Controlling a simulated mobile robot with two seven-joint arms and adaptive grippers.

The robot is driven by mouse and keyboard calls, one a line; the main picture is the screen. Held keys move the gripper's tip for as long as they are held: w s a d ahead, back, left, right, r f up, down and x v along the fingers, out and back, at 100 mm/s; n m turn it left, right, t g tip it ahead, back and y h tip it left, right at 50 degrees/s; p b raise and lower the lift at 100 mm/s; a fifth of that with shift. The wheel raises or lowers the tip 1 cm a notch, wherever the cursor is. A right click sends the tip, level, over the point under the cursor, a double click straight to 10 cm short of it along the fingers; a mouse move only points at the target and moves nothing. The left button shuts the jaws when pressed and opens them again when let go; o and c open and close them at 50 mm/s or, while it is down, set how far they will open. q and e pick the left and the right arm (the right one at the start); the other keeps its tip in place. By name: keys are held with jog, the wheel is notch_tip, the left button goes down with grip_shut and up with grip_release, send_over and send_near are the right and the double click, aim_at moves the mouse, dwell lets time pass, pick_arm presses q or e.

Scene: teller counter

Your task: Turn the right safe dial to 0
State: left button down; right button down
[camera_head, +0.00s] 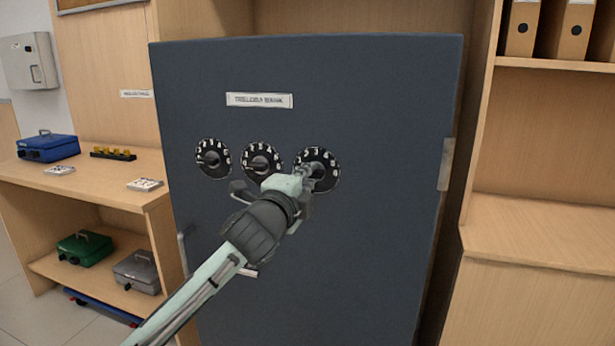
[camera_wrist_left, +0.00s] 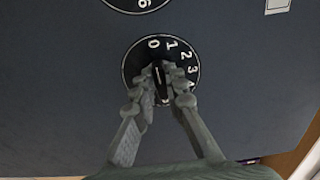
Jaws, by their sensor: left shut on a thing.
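The right safe dial (camera_head: 324,160) is a black disc with white numbers, the rightmost of three dials on a dark blue safe door (camera_head: 385,120). It also shows in the left wrist view (camera_wrist_left: 187,58), where 0, 1, 2, 3 and 4 are readable. My left gripper (camera_head: 306,172) is at this dial. In the left wrist view its fingers (camera_wrist_left: 162,88) are closed on both sides of the black knob (camera_wrist_left: 160,72). The knob's upper end points near the 0. The fingers hide the dial's lower part. My right gripper is not in view.
The middle dial (camera_head: 262,156) and left dial (camera_head: 213,155) sit close beside it. A label (camera_head: 259,100) is above them and a door handle (camera_head: 183,250) is at lower left. Wooden shelves (camera_head: 545,225) stand right. A blue cash box (camera_head: 48,147) sits on the left counter.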

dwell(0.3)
pick_arm(q)
jog(key=c, duration=1.6)
grip_release()
jog(key=shift+o, duration=0.2)
jog(key=v, duration=1.2)
